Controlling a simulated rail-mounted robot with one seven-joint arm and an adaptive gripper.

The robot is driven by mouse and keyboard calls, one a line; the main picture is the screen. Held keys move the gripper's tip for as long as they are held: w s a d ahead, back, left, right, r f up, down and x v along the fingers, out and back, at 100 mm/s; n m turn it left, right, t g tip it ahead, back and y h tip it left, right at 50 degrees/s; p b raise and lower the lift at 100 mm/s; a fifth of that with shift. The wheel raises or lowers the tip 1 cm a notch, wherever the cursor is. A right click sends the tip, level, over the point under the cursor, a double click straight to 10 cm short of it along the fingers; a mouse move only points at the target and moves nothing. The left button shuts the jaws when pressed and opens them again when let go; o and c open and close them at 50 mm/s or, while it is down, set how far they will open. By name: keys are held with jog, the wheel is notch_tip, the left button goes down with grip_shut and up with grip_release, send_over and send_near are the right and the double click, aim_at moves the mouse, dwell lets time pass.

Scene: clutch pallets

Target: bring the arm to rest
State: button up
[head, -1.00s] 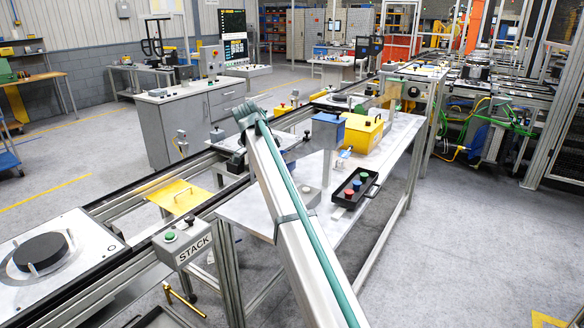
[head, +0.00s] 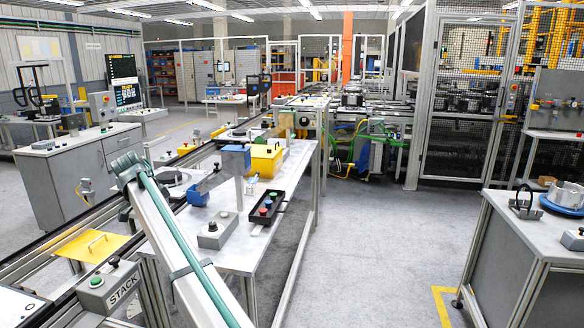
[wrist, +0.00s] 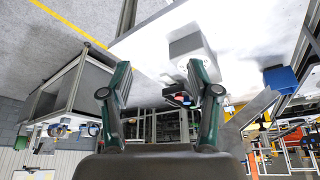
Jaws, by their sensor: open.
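My arm (head: 180,245) rises from the bottom of the head view, over the rail line, to a joint beside the work table (head: 240,250). My gripper does not show clearly in the head view. In the wrist view my gripper (wrist: 158,68) has its two green-sided fingers spread wide apart, with nothing held between them. A pale grey box (wrist: 190,45) shows beyond the right finger, apart from it as far as I can tell.
The work table carries a grey button box (head: 217,230), a black tray with coloured buttons (head: 267,208) and a yellow box (head: 266,160). A STACK box (head: 108,288) stands at lower left. Another bench (head: 505,265) stands at right. Open floor (head: 390,230) lies between.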

jog(key=s+d+f+n+y, duration=0.1)
jog(key=s+d+f+n, duration=0.2)
jog(key=f, duration=0.6)
jog(key=d+f+n, duration=0.4)
jog(key=d+f, duration=0.1)
jog(key=f, duration=0.3)
jog(key=s+d+f+n+y, duration=0.1)
jog(key=s+d+f+n, duration=0.2)
jog(key=f, duration=0.6)
jog(key=s+d+f+n+g, duration=0.1)
jog(key=s+d+f+g, duration=0.1)
jog(key=s+d+f, duration=0.55)
jog(key=s+d+f+n+g, duration=0.1)
jog(key=s+d+f, duration=0.1)
jog(key=d+f, duration=0.95)
jog(key=s+d+f+g, duration=0.3)
jog(key=s+d+f, duration=1)
jog(key=s, duration=0.4)
jog(key=s+d+f+m+g, duration=0.1)
jog(key=s+d, duration=0.2)
jog(key=s, duration=0.5)
jog(key=s+d+f+m+g+y, duration=0.1)
jog(key=s+d, duration=0.3)
jog(key=s, duration=0.4)
jog(key=s+d+f+m+g, duration=0.1)
jog(key=s+d+f+g, duration=0.1)
jog(key=s, duration=0.6)
jog(key=shift+s+d+f, duration=0.15)
jog(key=shift+d+f, duration=0.55)
jog(key=shift+d, duration=0.55)
